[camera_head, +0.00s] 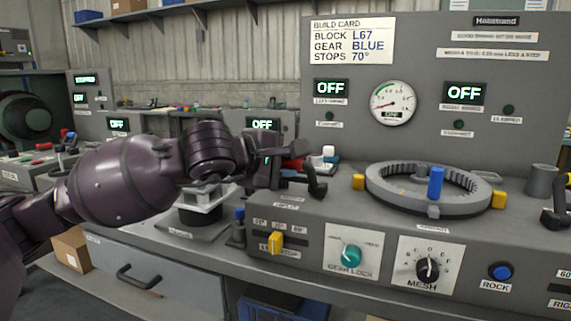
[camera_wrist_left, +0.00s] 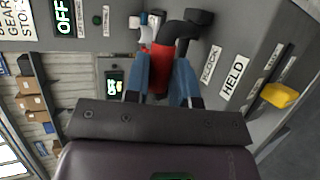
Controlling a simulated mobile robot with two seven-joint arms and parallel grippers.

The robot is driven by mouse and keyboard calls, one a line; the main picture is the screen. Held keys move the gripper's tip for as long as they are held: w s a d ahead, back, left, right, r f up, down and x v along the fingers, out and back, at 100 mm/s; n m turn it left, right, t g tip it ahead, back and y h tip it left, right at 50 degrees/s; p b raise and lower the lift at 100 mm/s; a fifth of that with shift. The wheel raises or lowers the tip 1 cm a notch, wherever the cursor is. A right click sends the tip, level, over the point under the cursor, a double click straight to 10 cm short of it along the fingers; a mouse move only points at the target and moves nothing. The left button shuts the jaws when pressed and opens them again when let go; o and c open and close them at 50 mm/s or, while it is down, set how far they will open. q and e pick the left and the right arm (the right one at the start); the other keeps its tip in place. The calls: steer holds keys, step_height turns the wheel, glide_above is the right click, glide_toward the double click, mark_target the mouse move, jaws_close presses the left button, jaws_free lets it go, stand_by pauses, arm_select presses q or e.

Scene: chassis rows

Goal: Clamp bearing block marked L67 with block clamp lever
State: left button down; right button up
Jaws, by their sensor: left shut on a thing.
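The build card (camera_head: 350,41) reads block L67, gear blue, stops 70°. A lever with a black handle (camera_head: 317,187) and a red part (camera_wrist_left: 160,64) stands at the left end of the grey console. I take it for the block clamp lever. My left gripper (camera_head: 277,169) reaches it from the left; in the left wrist view its blue fingers (camera_wrist_left: 160,78) are closed on either side of the red part. No block with a legible L67 mark shows, and my arm covers part of that area. My right gripper is out of view.
A toothed ring (camera_head: 385,190) with a blue peg (camera_head: 436,183) lies on the console. A teal gear lock knob (camera_head: 351,256), a mesh knob (camera_head: 428,269) and a yellow slider (camera_head: 275,242) are on its front. A drawer (camera_head: 150,275) is below my arm.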

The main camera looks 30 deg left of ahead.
arm_select(q)
steer(key=shift+f, duration=0.1)
steer(key=c, duration=1)
jaws_free()
steer(key=shift+o, duration=0.2)
steer(key=shift+s, duration=0.1)
steer(key=shift+p+v, duration=0.35)
steer(key=shift+v, duration=0.45)
steer(key=p+v, duration=0.3)
steer(key=v, duration=0.6)
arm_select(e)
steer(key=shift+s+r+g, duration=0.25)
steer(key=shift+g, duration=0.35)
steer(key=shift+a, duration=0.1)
